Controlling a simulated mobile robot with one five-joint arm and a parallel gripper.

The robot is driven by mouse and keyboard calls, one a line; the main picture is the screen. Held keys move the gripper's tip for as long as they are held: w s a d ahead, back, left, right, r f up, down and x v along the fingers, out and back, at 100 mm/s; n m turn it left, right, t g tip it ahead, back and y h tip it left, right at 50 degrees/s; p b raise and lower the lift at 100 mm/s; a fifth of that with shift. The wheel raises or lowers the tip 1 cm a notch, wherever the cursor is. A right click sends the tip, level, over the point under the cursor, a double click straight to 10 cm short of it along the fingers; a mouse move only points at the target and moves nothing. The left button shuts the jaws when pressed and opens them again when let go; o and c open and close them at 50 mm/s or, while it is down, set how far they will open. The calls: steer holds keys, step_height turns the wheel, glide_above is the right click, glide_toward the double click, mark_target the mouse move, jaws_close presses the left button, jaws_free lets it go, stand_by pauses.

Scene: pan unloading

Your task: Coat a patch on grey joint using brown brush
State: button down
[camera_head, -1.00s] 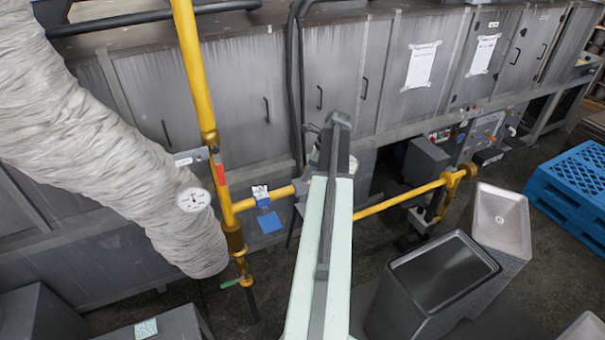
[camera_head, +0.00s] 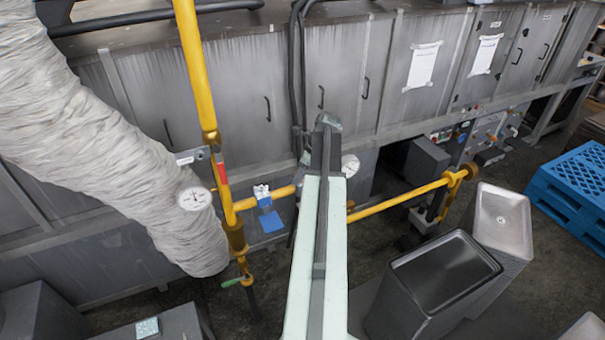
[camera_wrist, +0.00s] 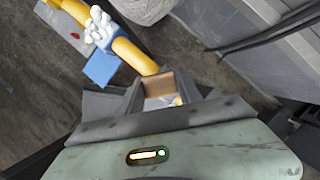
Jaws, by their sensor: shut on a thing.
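In the wrist view, the jaws of my gripper (camera_wrist: 161,93) are shut on a brown block-shaped thing, taken as the brown brush (camera_wrist: 159,84). Its bristles cannot be made out. A small pale and yellow patch shows just below the brown part, and I cannot tell what it is. The gripper is beside the near end of a yellow pipe (camera_wrist: 134,56); contact cannot be told. In the head view, my arm hides the gripper, the brush and the middle of the yellow pipe. The grey joint cannot be made out clearly now.
A gauge (camera_head: 194,198) and a pale wrapped duct (camera_head: 110,150) are at left. Grey bins (camera_head: 437,276) and a blue pallet (camera_head: 575,185) stand at right.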

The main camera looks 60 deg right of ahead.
steer(key=shift+w+a, duration=0.3)
steer(key=shift+a, duration=0.25)
steer(key=shift+w+a, duration=0.3)
steer(key=shift+a, duration=0.2)
steer(key=shift+w+d, duration=0.25)
steer(key=shift+w, duration=0.1)
steer(key=shift+s+d, duration=0.6)
steer(key=shift+d, duration=0.3)
steer(key=shift+s+d, duration=0.6)
steer(key=shift+d, duration=0.3)
steer(key=shift+s+d, duration=0.6)
steer(key=shift+d, duration=0.3)
steer(key=shift+r, duration=0.1)
steer(key=shift+w+a, duration=0.4)
steer(key=shift+a, duration=0.3)
steer(key=shift+w+a, duration=0.4)
steer(key=shift+a, duration=0.3)
steer(key=shift+w+a, duration=0.5)
steer(key=shift+a, duration=0.2)
steer(key=shift+w+a, duration=0.45)
steer(key=shift+a, duration=0.2)
